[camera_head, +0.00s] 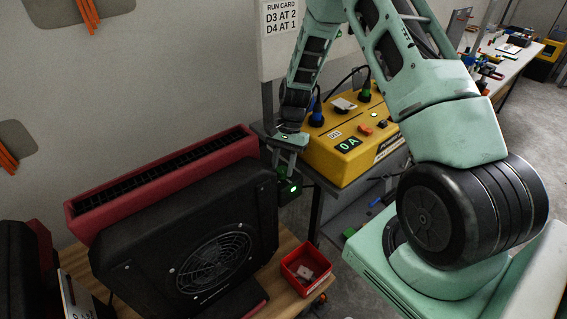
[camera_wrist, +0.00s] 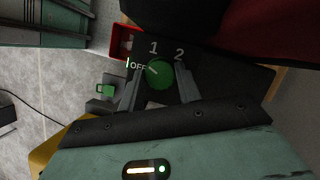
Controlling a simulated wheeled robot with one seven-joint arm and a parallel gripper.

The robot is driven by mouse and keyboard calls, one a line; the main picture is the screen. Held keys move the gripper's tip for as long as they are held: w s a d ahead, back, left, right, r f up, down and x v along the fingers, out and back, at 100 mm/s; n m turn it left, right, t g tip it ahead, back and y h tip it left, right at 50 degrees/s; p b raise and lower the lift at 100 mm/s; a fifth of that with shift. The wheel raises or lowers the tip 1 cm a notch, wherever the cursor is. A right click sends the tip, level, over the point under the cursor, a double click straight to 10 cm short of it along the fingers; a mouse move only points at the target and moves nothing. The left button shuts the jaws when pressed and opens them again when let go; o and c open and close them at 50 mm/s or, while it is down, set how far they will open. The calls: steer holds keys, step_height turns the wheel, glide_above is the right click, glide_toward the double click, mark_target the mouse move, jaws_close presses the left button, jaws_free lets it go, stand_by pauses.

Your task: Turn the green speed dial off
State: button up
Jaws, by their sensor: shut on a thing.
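The green speed dial (camera_wrist: 160,74) sits on a dark panel with the white labels OFF, 1 and 2 around it. Its pale pointer line slants up and left toward the OFF side; I cannot tell whether it lines up exactly. My gripper (camera_wrist: 159,71) has one finger on each side of the dial and is shut on it. In the head view my gripper reaches down beside the right end of the black drying machine (camera_head: 180,222). The dial's face cannot be made out there.
A yellow power box (camera_head: 345,150) with a green "0 A" display stands behind my gripper on a dark stand. A red bin (camera_head: 290,262) is on the wooden table, right of the machine's grille. A "RUN CARD" sign (camera_head: 281,17) hangs at the back.

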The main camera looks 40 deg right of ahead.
steer(key=n+g+h, duration=0.1)
steer(key=n, duration=0.4)
steer(key=shift+w, duration=0.15)
stand_by(0.6)
steer(key=o, duration=1)
steer(key=shift+c, duration=0.2)
steer(key=shift+r, duration=0.1)
steer(key=b+v, duration=0.2)
steer(key=v, duration=1.5)
steer(key=shift+w+a, duration=0.25)
steer(key=shift+w, duration=0.15)
steer(key=shift+r, duration=0.1)
